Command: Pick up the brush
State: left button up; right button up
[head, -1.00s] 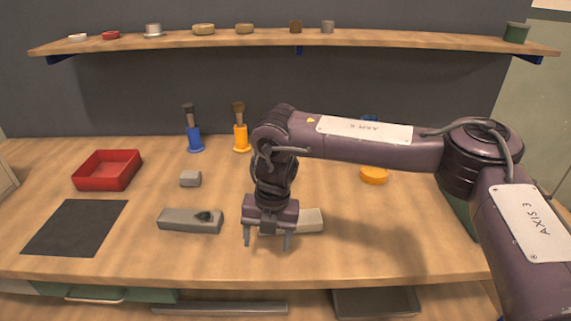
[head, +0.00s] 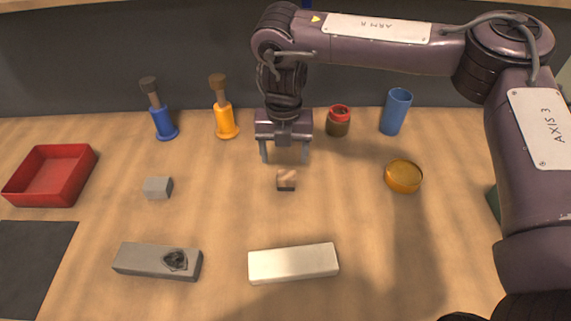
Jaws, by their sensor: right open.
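Two upright brush-like tools stand at the back of the table. One has a blue base (head: 163,122) and a dark brown top; the other has an orange base (head: 226,120) and a brown top. A small block, pale wood above and dark below (head: 286,180), stands mid-table. I cannot tell which of these is the task's brush. My right gripper (head: 284,158) is open and empty, pointing down just behind the small block and right of the orange tool. Its height above the table is unclear. My left gripper is not in view.
A red tray (head: 82,180), dark mat (head: 35,262) and grey cube (head: 158,188) are left. A grey block (head: 140,262) and white block (head: 293,263) lie in front. A red-lidded jar (head: 339,121), blue cup (head: 396,111) and amber dish (head: 403,176) are right.

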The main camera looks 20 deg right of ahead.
aim_at(286, 174)
jog(key=shift+s+f, duration=0.15)
jog(key=shift+f, duration=0.5)
jog(key=shift+s+f, duration=0.15)
jog(key=shift+f, duration=0.45)
jog(key=f, duration=0.5)
jog(key=shift+d, duration=0.2)
jog(key=shift+c, duration=0.5)
jog(key=c, duration=1)
